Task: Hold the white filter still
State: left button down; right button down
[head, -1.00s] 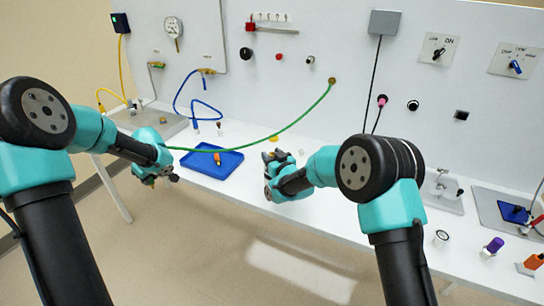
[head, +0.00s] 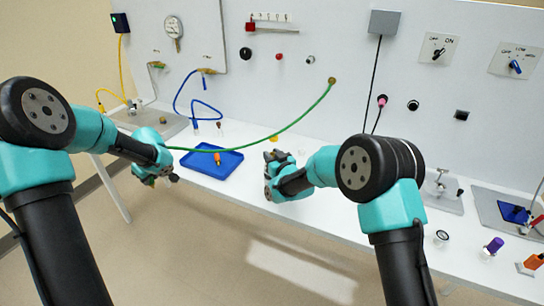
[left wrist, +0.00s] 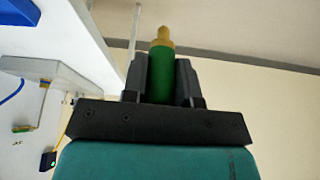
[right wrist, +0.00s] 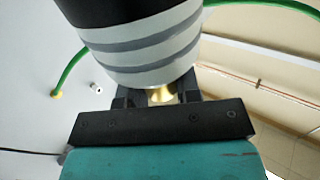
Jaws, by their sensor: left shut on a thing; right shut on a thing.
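The white filter (right wrist: 150,60), with grey bands and a black upper part, is large in the right wrist view. My right gripper (right wrist: 161,97) is shut on it, with its brass fitting between the fingers. In the head view my right gripper (head: 275,158) is above the bench's front part; I cannot make out the filter clearly there. My left gripper (left wrist: 162,80) is shut on a green hose end (left wrist: 161,68) with a brass tip pointing out past the fingers. In the head view my left gripper (head: 168,178) is at the bench's front left, well apart from the right one.
The green hose (head: 290,127) sags from a brass port (head: 332,80) on the back panel to my left gripper. A blue tray (head: 200,169) lies between the arms. A purple-capped item (head: 494,245) and an orange item (head: 533,262) stand at the right front.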

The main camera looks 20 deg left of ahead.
dwell(0.6)
pick_arm(q)
jog(key=w+d+r+m+t, duration=0.15)
jog(key=w+d+r, duration=0.25)
jog(key=w+d, duration=0.4)
jog(key=w+d+r+m, duration=0.35)
jog(key=w+d, duration=0.25)
jog(key=d, duration=0.3)
jog(key=w+d+r+m, duration=0.1)
jog(key=w+d+r, duration=0.1)
jog(key=d, duration=0.5)
jog(key=w+d+r+m+t+h, duration=0.1)
jog(key=w+d+r+m, duration=0.1)
jog(key=d, duration=0.5)
jog(key=w+d+r+m+h, duration=0.1)
jog(key=d+r, duration=0.3)
jog(key=d, duration=0.4)
jog(key=shift+w+r+m, duration=0.15)
jog(key=shift+w+m, duration=0.15)
jog(key=shift+w, duration=0.25)
jog(key=shift+t, duration=0.25)
jog(key=shift+f, duration=2.9)
jog(key=shift+f, duration=1.45)
jog(key=shift+r, duration=0.2)
